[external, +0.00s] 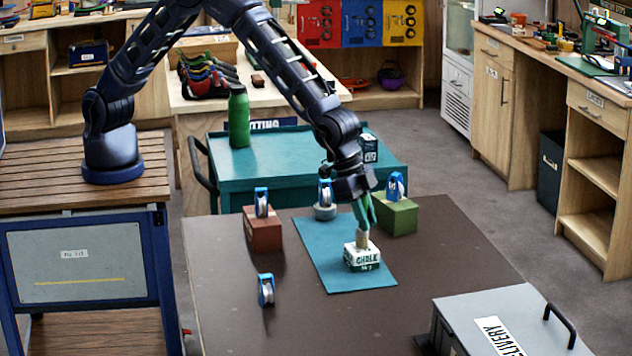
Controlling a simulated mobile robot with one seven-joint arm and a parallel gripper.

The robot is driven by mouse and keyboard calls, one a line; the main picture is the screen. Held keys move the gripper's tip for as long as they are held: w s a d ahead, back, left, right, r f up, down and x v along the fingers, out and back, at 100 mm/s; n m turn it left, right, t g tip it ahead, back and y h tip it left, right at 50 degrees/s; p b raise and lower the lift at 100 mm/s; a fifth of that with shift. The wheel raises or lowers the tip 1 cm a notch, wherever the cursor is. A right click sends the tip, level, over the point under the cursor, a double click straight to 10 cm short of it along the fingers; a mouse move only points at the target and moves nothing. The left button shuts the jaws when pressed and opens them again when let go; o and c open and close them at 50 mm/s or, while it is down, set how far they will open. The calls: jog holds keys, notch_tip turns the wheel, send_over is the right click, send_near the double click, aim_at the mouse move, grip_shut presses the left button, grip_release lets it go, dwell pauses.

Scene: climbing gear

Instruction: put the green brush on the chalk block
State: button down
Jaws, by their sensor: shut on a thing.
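The chalk block (362,264), white with green "CHALK" lettering, sits on a blue mat (325,272) on the brown table. My gripper (360,201) is above it, pointing down and shut on the green brush (364,213). The brush is roughly upright, with its green part at the gripper and a tan lower end just at the top of the chalk block. Whether that end touches the block or is slightly above it, I cannot tell. The gripper hides part of the brush.
Blue pulleys stand on a reddish-brown block (262,235), a green block (398,220) and a round grey piece (325,212). Another blue pulley (266,290) is on the table at front left. A grey delivery box (510,315) is at front right. The table's right-hand middle is clear.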

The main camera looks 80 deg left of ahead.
jog(key=shift+f, duration=0.1)
jog(key=c, duration=1.3)
grip_release()
jog(key=v, duration=1.2)
jog(key=s+a+r+n, duration=0.15)
jog(key=a+r, duration=0.45)
jog(key=a, duration=0.6)
jog(key=s+a+r+n+t+y, duration=0.1)
jog(key=s+a+r, duration=0.1)
jog(key=a+r, duration=0.75)
jog(key=s+a+r+n, duration=0.15)
jog(key=a+r, duration=0.25)
jog(key=a, duration=1.1)
jog(key=s+a+r+n+y, duration=0.1)
jog(key=s+a+r+n, duration=0.15)
jog(key=s+a, duration=1.2)
jog(key=s+a+f+n+y, duration=0.1)
jog(key=s+a+f+n, duration=0.1)
jog(key=s+a, duration=0.7)
jog(key=s+f, duration=0.1)
jog(key=s, duration=0.2)
jog(key=shift+s+a+f, duration=0.15)
jog(key=shift+a+f, duration=0.1)
